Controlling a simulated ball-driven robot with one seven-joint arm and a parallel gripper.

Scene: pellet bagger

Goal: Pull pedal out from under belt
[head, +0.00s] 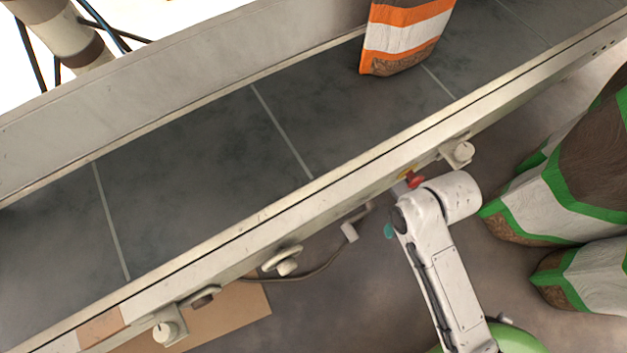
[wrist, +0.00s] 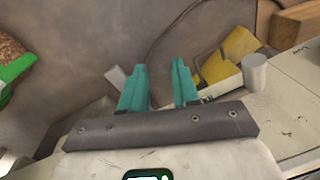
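A yellow object that looks like the pedal (wrist: 212,67) lies low beside the belt frame in the wrist view, right of my fingers. Part of it is hidden by a pale bar in front of it. In the head view I cannot make out the pedal; the belt (head: 200,160) and its frame cover the floor there. My gripper (wrist: 160,75) has teal fingers standing apart with nothing between them. It is apart from the yellow object. In the head view only a teal tip of my gripper (head: 389,231) shows, beside the belt's near rail.
A cable (head: 322,268) runs along the floor by the belt. A red button (head: 414,179) and knobs (head: 463,152) stick out from the rail. A brown sheet (head: 235,308) lies on the floor. Green-and-white sacks (head: 560,190) stand right; an orange-striped sack (head: 405,38) is on the belt.

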